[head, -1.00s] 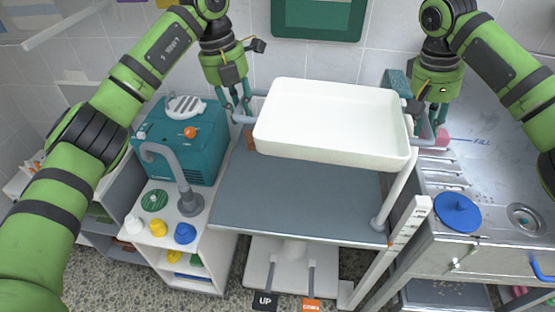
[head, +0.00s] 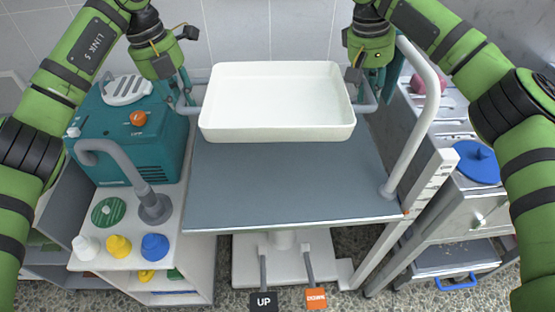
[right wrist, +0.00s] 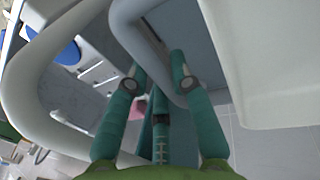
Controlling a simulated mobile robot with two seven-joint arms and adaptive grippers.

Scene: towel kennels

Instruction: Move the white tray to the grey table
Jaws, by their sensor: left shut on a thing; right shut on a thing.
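The white tray (head: 278,128) is level over the back of the grey table (head: 290,190), hiding that part of it. Whether it touches the tabletop I cannot tell. It looks empty. My left gripper (head: 184,98) is shut on the tray's grey handle at its left end. My right gripper (head: 369,92) is shut on the handle at its right end. In the right wrist view, the right gripper's teal fingers (right wrist: 157,72) are around the blue-grey handle (right wrist: 150,20), with the white tray wall (right wrist: 265,70) to the right.
A pale rail (head: 425,115) rises at the table's right side. A teal machine (head: 135,140) and a cart with a grey hose (head: 110,150) stand left. A steel counter with a blue lid (head: 477,162) stands right. The table's front is clear. UP (head: 264,301) and orange (head: 316,298) pedals lie below.

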